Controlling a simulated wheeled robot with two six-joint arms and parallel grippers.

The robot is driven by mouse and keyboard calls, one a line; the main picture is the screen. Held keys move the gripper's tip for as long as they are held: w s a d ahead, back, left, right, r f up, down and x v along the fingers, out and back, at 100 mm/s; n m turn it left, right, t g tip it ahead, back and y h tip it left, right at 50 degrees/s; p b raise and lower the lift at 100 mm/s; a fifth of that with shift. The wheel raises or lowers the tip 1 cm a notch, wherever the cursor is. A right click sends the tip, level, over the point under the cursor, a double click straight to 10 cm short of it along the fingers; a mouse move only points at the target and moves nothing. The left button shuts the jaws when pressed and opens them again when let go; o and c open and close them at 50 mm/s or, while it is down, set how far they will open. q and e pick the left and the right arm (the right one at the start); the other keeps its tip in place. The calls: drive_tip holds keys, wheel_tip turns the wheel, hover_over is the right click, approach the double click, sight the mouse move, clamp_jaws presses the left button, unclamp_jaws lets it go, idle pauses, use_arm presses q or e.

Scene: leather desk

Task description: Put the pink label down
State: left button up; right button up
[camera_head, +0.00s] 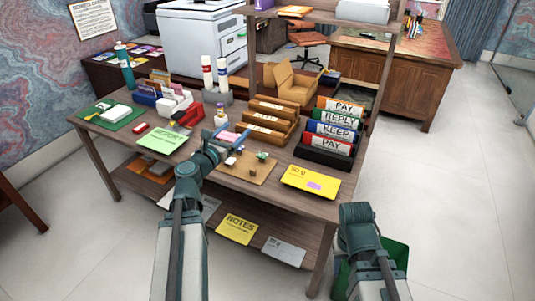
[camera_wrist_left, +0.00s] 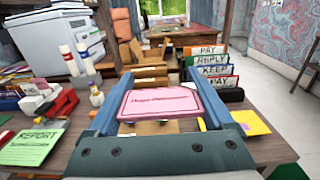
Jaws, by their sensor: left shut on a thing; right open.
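The pink label (camera_wrist_left: 158,102) is a flat pink piece with dark writing, held between the fingers of my left gripper (camera_wrist_left: 155,100). In the head view, my left gripper (camera_head: 231,143) is over the desk's front half, near the cork-coloured board, and the pink label (camera_head: 229,137) shows small between its fingers. I cannot tell its exact height above the desk. My right arm stands at the lower right, in front of the desk, and its fingers are not visible.
The wooden desk (camera_head: 112,152) holds a green report pad (camera_head: 162,140), a yellow pad (camera_head: 311,181), a brown board (camera_head: 260,172), wooden trays (camera_head: 270,122) and upright binders (camera_head: 330,128). A red stapler-like thing (camera_head: 190,117) and bottles stand left of the trays. A green bin (camera_head: 398,255) is on the floor.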

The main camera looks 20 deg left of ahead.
wheel_tip(320, 180, down, 22)
drive_tip(key=b, duration=2)
drive_tip(key=shift+b, duration=0.4)
